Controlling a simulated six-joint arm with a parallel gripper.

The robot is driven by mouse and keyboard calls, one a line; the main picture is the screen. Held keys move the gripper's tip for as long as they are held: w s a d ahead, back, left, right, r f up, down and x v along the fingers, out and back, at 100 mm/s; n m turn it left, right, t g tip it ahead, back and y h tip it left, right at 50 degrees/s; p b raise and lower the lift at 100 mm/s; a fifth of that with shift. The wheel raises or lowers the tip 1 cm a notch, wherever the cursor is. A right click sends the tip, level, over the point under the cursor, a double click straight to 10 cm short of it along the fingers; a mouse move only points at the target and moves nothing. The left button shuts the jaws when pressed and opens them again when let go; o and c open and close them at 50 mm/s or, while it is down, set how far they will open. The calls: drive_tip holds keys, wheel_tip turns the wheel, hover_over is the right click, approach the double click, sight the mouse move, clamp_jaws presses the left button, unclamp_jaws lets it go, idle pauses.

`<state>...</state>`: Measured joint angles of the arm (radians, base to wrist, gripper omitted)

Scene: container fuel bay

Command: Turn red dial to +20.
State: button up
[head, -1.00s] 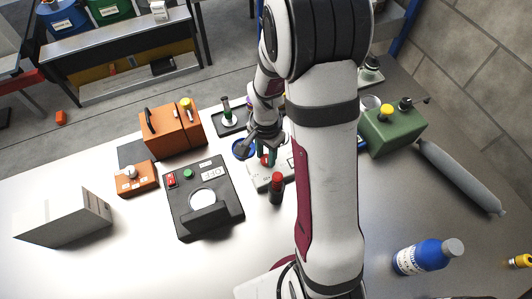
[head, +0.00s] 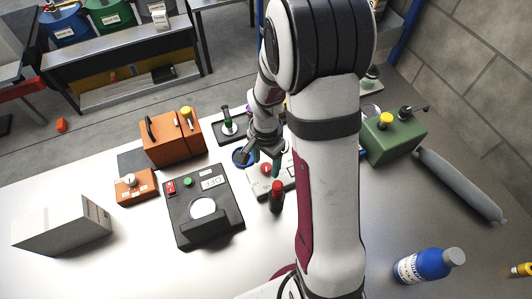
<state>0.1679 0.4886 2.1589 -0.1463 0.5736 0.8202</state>
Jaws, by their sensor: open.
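The red dial (head: 266,168) sits on top of a small pale box (head: 262,186) near the middle of the table, partly behind my arm. My gripper (head: 264,162) is open, pointing down at the dial. One dark finger shows to the left of the dial and one to the right. I cannot tell whether either finger touches it. The dial's scale and pointer are too small to read, and my arm hides the right part of the box.
A red-capped dark cylinder (head: 277,197) stands just in front of the box. A black device (head: 206,226) with a red switch is to the left. Orange boxes (head: 165,151) stand farther left; a green box (head: 392,141) and a grey cylinder (head: 462,187) are right.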

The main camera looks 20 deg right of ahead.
sight(266, 167)
wheel_tip(266, 167, up, 15)
drive_tip(key=shift+r, duration=0.2)
